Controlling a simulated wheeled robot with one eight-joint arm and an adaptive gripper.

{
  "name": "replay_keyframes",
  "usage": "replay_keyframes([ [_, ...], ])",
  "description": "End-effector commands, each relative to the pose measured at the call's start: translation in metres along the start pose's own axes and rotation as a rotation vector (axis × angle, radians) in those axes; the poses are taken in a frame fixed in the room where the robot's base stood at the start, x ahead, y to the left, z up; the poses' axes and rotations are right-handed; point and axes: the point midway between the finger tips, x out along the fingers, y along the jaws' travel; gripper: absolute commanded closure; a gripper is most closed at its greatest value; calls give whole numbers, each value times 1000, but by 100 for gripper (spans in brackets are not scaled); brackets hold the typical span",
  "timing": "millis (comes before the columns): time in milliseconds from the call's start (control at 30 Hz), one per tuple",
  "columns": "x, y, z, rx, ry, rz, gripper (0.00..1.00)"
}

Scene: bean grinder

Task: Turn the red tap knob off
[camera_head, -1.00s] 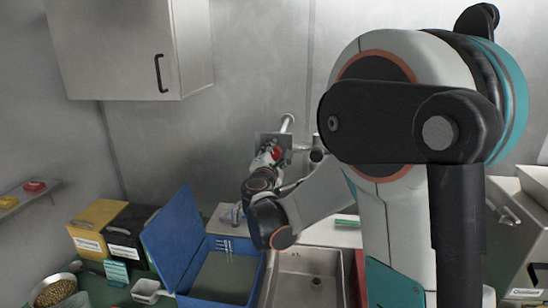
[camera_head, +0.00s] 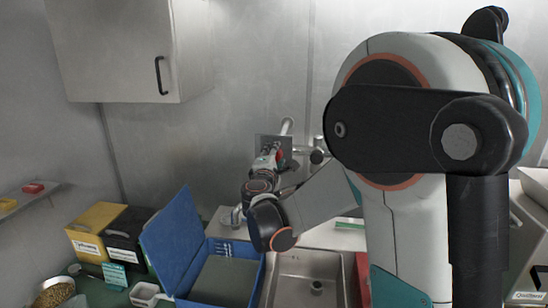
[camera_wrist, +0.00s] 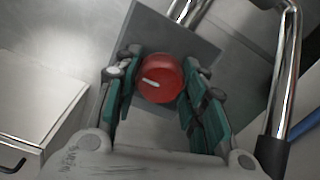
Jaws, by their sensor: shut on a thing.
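The red tap knob (camera_wrist: 160,80) is round, with a white line mark on its face that lies a little tilted from level in the wrist view. It sits in front of a grey square plate (camera_wrist: 197,47) on the wall. My gripper (camera_wrist: 163,72) has its teal-padded fingers on both sides of the knob and is shut on it.
A metal sink (camera_head: 306,264) lies below the tap. A blue box (camera_head: 222,247) with its lid raised stands left of it. A wall cabinet (camera_head: 120,52) hangs at upper left. A chrome pipe (camera_wrist: 281,85) runs close on the right in the wrist view.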

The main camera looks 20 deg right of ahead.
Motion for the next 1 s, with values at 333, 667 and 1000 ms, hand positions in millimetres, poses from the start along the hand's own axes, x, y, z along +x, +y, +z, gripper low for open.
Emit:
replay_keyframes([
  [333, 0, 0, 0, 1, 0, -1, 41],
  [667, -5, 0, 0, 0, 0, 0, 41],
  [1000, -66, 0, -1, 0, 3, 0, 41],
])
